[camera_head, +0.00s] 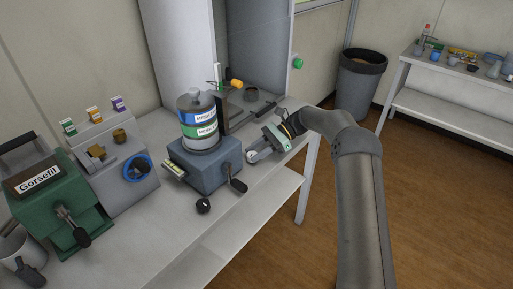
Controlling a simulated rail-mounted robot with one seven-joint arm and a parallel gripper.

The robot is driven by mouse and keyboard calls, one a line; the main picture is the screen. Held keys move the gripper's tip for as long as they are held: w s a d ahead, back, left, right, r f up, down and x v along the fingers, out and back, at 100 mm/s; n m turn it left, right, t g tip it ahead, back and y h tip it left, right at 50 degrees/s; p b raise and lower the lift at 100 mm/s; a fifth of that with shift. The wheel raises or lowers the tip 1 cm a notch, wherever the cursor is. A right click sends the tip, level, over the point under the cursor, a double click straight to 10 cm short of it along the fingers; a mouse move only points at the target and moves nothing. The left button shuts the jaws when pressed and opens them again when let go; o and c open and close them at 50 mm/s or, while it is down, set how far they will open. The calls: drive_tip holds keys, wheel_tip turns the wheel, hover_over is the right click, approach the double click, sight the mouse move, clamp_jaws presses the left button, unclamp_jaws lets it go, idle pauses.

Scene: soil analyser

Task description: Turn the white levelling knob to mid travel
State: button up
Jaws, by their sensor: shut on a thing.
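The white levelling knob (251,156) is a small pale round piece low on the right side of the blue-grey machine base (205,170). My gripper (256,153) reaches in from the right and is shut on the knob. The fingers partly cover it, and its turn angle is too small to read. A grey cylinder (196,103) with blue and green labelled bands stands upright on the base. A small yellow-green piece, perhaps a level (174,170), sits at the base's left side.
A black crank handle (238,185) sticks out at the base's front, close to my gripper. A black knob (203,205) is near the bench's front edge. A green machine (50,195) and a grey unit with a blue ring (137,168) stand left. A bin (360,80) stands behind.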

drive_tip(key=shift+w+a+n+g+h, duration=0.15)
drive_tip(key=shift+n+g+h, duration=0.55)
drive_tip(key=shift+n+g, duration=0.55)
drive_tip(key=shift+g, duration=0.25)
drive_tip(key=o, duration=1)
drive_tip(key=shift+c, duration=0.2)
drive_tip(key=shift+r, duration=0.1)
